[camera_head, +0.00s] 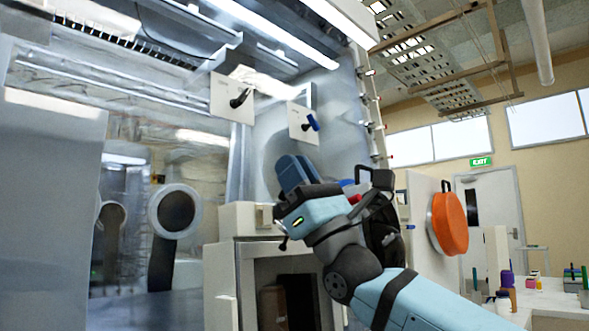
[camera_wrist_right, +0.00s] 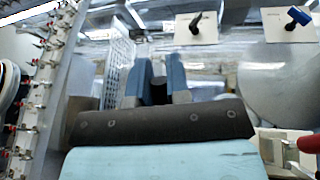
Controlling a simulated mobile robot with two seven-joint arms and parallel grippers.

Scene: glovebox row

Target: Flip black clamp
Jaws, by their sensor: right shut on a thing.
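The black clamp (camera_head: 239,98) is a small black lever on a white plate, high on the glovebox front. It also shows at the top of the right wrist view (camera_wrist_right: 195,23). A blue clamp (camera_head: 312,122) sits on a second white plate to its right. My right gripper (camera_head: 297,170) is below both clamps and apart from the black one in the picture. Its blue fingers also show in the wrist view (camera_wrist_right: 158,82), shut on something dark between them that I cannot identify. My left gripper is not in view.
A glass front with round glove ports (camera_head: 175,211) lies to the left. A white cabinet with an open front (camera_head: 246,287) stands below my gripper. An orange round cover (camera_head: 449,223) hangs at right. A wall of red-tipped fittings (camera_wrist_right: 38,85) shows in the wrist view.

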